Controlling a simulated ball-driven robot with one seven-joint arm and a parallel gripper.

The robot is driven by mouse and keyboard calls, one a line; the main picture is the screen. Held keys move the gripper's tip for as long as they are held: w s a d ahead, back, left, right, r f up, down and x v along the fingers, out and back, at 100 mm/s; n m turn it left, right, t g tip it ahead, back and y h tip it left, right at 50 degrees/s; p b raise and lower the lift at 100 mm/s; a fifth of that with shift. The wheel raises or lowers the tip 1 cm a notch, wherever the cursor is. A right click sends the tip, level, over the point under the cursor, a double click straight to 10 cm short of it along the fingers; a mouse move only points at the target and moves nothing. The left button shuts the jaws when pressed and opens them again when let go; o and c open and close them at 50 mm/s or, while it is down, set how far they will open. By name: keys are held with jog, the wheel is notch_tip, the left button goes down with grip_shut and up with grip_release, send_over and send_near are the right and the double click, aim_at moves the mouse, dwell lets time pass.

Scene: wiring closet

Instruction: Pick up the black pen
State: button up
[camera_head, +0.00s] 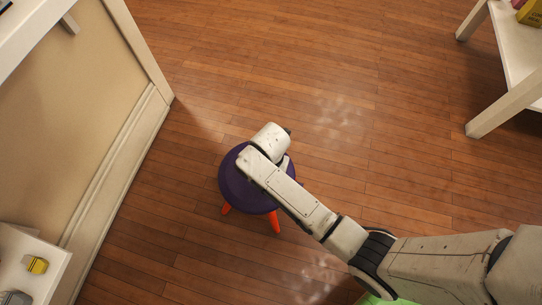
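I cannot make out a black pen in the head view. The end of my arm, with my gripper (271,140), is over a round purple stool (236,188) with orange legs. The fingers are hidden behind my white wrist and arm links, so I cannot see whether they are open or hold anything. My arm covers much of the stool's seat. The uncovered left part of the seat looks bare.
A beige panel with a pale frame (158,110) stands at the left. A white surface (45,262) at the lower left bears a small yellow-and-grey object (37,265). A white table (518,50) stands at the upper right. The wooden floor (330,60) between is clear.

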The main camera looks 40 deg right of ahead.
jog(key=shift+f, duration=0.2)
grip_shut()
dwell(0.3)
jog(key=shift+r, duration=0.1)
